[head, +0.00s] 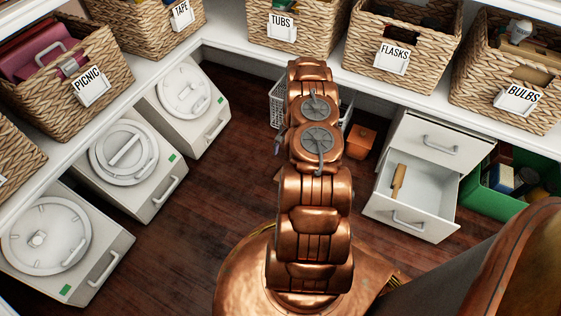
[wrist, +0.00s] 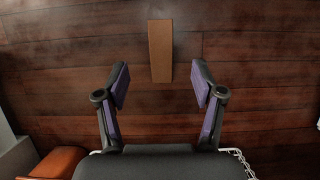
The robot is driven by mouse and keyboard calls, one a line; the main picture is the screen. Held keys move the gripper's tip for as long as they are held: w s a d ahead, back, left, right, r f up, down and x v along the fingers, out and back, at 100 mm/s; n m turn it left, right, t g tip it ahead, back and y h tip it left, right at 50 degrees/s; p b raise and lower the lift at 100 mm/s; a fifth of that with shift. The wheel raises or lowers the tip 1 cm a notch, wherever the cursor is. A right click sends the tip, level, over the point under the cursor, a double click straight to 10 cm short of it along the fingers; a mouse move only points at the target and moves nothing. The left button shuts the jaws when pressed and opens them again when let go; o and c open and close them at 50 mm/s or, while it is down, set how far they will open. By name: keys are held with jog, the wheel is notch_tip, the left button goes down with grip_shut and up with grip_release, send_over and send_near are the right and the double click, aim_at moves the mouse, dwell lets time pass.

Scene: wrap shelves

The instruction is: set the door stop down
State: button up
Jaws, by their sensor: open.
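The door stop (wrist: 160,50) is a plain brown wedge in the wrist view. It appears to lie on the dark wooden floor, its narrow axis pointing away from my gripper. My gripper (wrist: 159,66) is open, with one purple-padded finger on each side. The near end of the door stop lies between the fingertips in the picture, with clear gaps on both sides and no visible contact. The height between fingers and floor is hard to judge. In the head view my arm hides the door stop and most of the gripper.
A white wire basket (head: 277,107) and an orange box (head: 360,142) stand close by my arm. A white drawer unit (head: 432,137) has its lower drawer open, with a wooden-handled item (head: 398,180) inside. A green crate (head: 490,202) stands at right. Floor at left is clear.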

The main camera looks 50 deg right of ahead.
jog(key=a+r+n+g+h, duration=0.1)
jog(key=a+r+n, duration=0.1)
jog(key=a+r, duration=0.7)
jog(key=a+r+n, duration=0.3)
jog(key=a+r, duration=0.2)
jog(key=r, duration=0.7)
jog(key=a+r+n+g+h, duration=0.1)
jog(key=a+r+n, duration=0.1)
jog(key=a+r, duration=0.7)
jog(key=s+a+r+n, duration=0.2)
jog(key=s+a+r, duration=0.2)
jog(key=s, duration=0.4)
jog(key=s+a+r+n+h, duration=0.1)
jog(key=s+a+r+n, duration=0.2)
jog(key=s, duration=0.6)
jog(key=s+a+r+n+h, duration=0.1)
jog(key=s+a+r+n, duration=0.1)
jog(key=s+a+r, duration=0.5)
jog(key=shift+s+r+n, duration=0.3)
jog(key=shift+s+n, duration=0.1)
jog(key=shift+s, duration=0.6)
jog(key=shift+a, duration=0.1)
notch_tip(320, 180, up, 40)
jog(key=w+t+p, duration=0.1)
jog(key=p, duration=3.7)
